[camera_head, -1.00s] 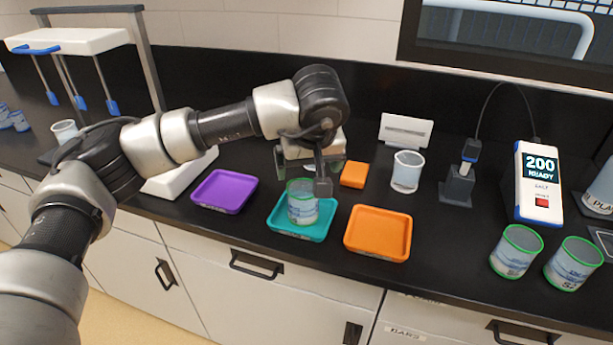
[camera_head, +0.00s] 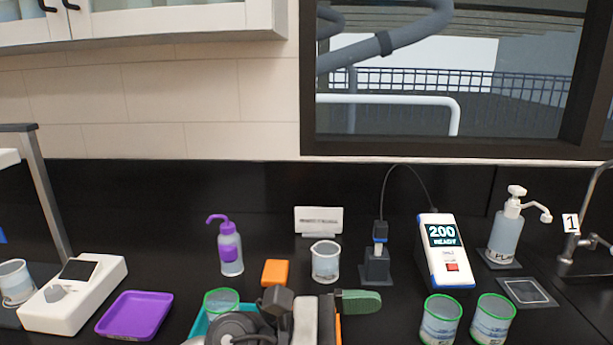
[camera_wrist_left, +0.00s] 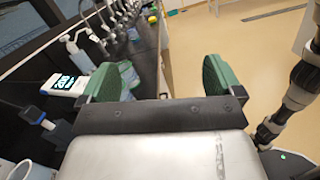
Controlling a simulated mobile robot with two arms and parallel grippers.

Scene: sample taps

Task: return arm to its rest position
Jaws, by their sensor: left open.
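My left gripper (camera_head: 365,302) shows at the bottom middle of the head view, its wrist seen from above and a green finger pad pointing right. In the left wrist view the gripper (camera_wrist_left: 160,80) has its two green fingers wide apart with nothing between them. A green-rimmed sample jar (camera_head: 221,301) stands at the teal tray (camera_head: 198,322), left of the gripper and partly hidden by my arm. In the left wrist view, an arm of mine shows at the right edge. My right gripper is not in view.
Two green-rimmed jars (camera_head: 440,318) stand below the meter reading 200 READY (camera_head: 443,250). The probe stand (camera_head: 376,265), beaker (camera_head: 325,262), orange block (camera_head: 276,272) and purple wash bottle (camera_head: 230,252) stand behind the gripper. A purple tray (camera_head: 135,315) lies left. The orange tray is hidden.

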